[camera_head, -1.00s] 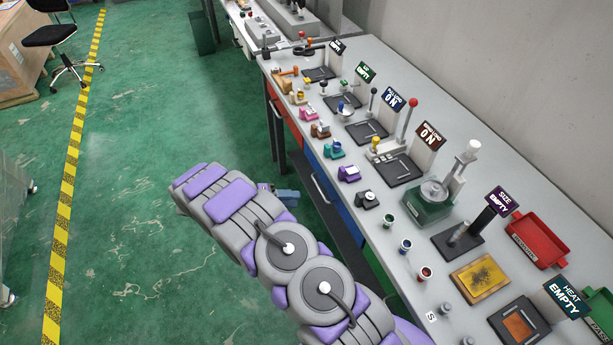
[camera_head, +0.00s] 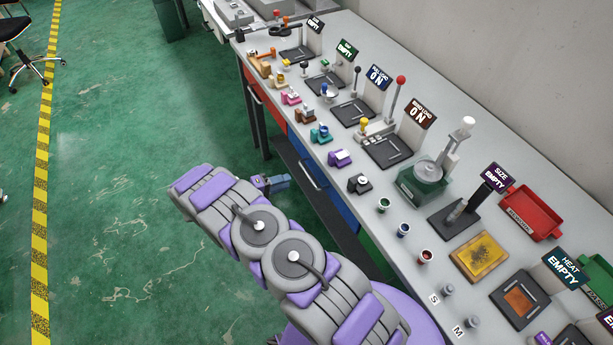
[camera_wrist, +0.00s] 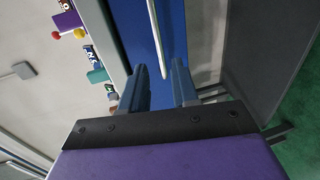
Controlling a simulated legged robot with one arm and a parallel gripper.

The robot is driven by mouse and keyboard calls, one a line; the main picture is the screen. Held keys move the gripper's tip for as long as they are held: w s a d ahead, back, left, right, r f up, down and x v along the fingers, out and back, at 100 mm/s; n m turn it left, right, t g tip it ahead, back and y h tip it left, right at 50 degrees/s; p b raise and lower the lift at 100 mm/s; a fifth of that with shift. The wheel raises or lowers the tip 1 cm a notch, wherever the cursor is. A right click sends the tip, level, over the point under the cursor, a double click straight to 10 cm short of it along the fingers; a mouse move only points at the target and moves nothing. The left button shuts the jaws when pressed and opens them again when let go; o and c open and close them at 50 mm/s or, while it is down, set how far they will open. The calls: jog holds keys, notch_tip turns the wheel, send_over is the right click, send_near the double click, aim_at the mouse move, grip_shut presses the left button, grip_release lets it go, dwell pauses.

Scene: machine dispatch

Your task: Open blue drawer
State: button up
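The blue drawer (camera_head: 333,200) is in the front of the workbench, below the tabletop, and looks closed. In the wrist view its blue front (camera_wrist: 138,32) fills the upper middle, with a long pale bar handle (camera_wrist: 157,38) across it. My gripper (camera_wrist: 160,88) shows there with two blue-grey fingers apart and nothing between them. The handle's end lies close to the gap between the fingertips; I cannot tell whether they touch it. In the head view my gripper (camera_head: 274,184) is small, partly behind my arm, and in front of the bench beside the drawer.
A red drawer (camera_head: 265,108) and a green drawer front (camera_head: 377,252) flank the blue one. The workbench top (camera_head: 340,165) carries several small devices, signs and a red tray (camera_head: 530,213). A dark lower shelf (camera_head: 318,203) runs underneath. Green floor left of the bench is open.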

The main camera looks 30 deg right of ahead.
aim_at(308, 174)
jog(key=b+x, duration=0.1)
jog(key=x, duration=0.9)
jog(key=shift+c, duration=0.3)
jog(key=shift+s, duration=0.1)
grip_shut()
